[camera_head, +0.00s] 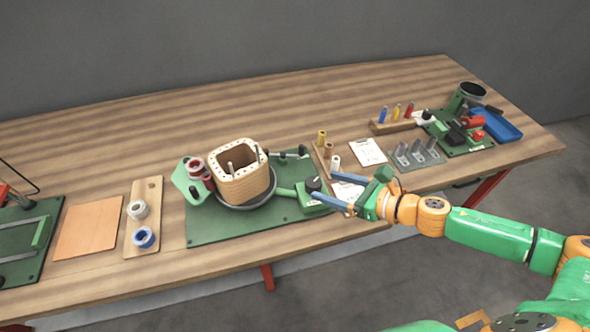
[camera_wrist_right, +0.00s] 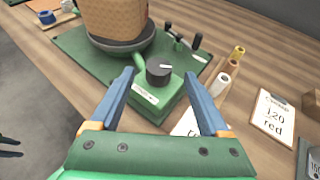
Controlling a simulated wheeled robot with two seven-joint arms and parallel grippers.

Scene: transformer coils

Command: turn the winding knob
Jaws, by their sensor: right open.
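The winding knob (camera_head: 314,184) is a small black dial on a green box (camera_head: 309,201) at the right end of the green winding base. In the right wrist view the knob (camera_wrist_right: 158,72) stands on top of the box (camera_wrist_right: 157,98), with a white label on its front. My right gripper (camera_head: 338,188) is open, its two blue fingers pointing toward the box. In the wrist view the fingers (camera_wrist_right: 163,80) lie to the left and right of the box, with the knob between them in the picture. Contact with the knob is not seen.
A wooden coil form (camera_head: 243,184) stands on a round plate beside the box. Wire spools (camera_head: 143,237) on a wooden strip are at left. The table's back middle is clear.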

